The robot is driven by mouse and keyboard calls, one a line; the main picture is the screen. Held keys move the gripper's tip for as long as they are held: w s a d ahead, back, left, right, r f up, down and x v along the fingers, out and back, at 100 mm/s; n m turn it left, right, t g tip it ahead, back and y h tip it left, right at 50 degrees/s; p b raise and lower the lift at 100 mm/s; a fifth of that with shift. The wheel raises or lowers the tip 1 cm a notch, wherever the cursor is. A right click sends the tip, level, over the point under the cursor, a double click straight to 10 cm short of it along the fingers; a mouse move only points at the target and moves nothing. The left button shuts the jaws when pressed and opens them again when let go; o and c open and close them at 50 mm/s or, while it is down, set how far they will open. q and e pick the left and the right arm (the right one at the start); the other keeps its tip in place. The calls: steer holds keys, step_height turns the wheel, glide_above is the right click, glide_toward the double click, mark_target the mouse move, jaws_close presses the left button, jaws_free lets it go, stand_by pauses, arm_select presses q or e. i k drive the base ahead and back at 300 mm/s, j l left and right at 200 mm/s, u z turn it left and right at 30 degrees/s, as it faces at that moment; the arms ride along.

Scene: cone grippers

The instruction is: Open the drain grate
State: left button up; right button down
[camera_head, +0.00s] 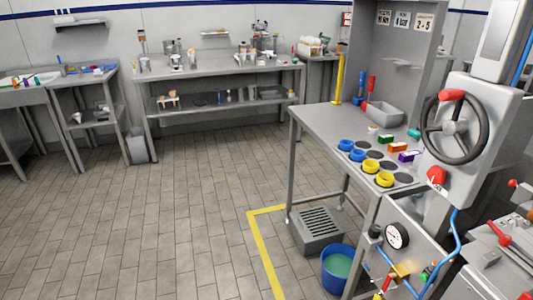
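What looks like the drain grate (320,221) is a dark slatted panel on top of a low grey box (322,243) on the tiled floor. It lies flat and looks closed. It sits under the front of the steel workbench at the right of the head view, inside a yellow floor line. Neither of my grippers is in view.
A blue bucket (341,268) with greenish contents stands just right of the box. The workbench (318,121) and its legs overhang the box. A machine with a black handwheel (455,128) and a gauge (397,236) stands at the right. The tiled floor (180,220) at left is clear.

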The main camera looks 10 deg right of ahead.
mark_target(318, 222)
steer(key=i+j+z, duration=0.1)
steer(key=i+z, duration=0.25)
steer(key=i+j+z, duration=0.2)
steer(key=i+z, duration=0.15)
steer(key=i, duration=0.2)
steer(key=i+j+z, duration=0.8)
steer(key=z, duration=0.25)
steer(key=i+j+z, duration=0.15)
steer(key=j+z, duration=0.2)
steer(key=i+j+z, duration=0.1)
steer(key=j+z, duration=0.25)
steer(key=j, duration=0.15)
